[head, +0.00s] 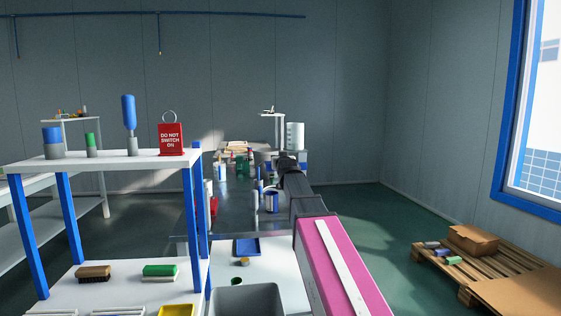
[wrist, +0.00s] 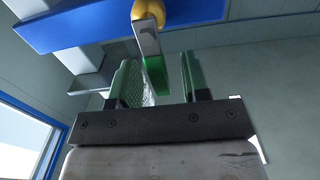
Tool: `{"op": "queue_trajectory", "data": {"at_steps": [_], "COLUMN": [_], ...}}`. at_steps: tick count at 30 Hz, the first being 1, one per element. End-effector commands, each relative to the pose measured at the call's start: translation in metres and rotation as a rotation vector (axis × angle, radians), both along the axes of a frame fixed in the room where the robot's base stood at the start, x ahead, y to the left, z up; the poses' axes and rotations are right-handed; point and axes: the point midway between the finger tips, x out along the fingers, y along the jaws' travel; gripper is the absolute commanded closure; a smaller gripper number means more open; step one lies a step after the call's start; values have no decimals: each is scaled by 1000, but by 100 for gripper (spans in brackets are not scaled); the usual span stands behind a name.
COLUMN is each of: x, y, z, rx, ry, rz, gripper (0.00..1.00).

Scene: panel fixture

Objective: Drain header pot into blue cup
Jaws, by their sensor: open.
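In the wrist view my gripper (wrist: 160,76) is open, with its two green-padded fingers apart. A grey lever with a green end (wrist: 157,78) reaches down from a yellow, brass-like knob (wrist: 148,12) and its green end shows between the fingers; I cannot tell whether they touch it. In the head view the end of my arm (head: 287,162) is over the far bench, too small to show its fingers. A white cylinder (head: 295,135) stands just beyond it; I cannot tell if it is the header pot. A small blue-and-white cup-like thing (head: 271,202) is on the bench below.
A blue beam (wrist: 120,22) crosses the top of the wrist view. A white shelf with blue legs (head: 105,160) at left bears a red "do not switch on" tag (head: 171,138). A grey bin (head: 246,301) is in front. Pallets with a box (head: 473,240) lie at right; green floor is clear between.

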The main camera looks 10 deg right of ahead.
Motion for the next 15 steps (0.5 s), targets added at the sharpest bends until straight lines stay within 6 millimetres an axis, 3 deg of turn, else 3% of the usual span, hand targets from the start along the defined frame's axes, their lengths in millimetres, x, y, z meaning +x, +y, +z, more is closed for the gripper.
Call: {"op": "queue_trajectory", "data": {"at_steps": [2, 6, 15], "x": [0, 0, 0], "y": [0, 0, -1], "z": [0, 0, 0], "rx": [0, 0, 15], "ry": [0, 0, 1], "rz": [0, 0, 0], "gripper": [57, 100, 100]}}
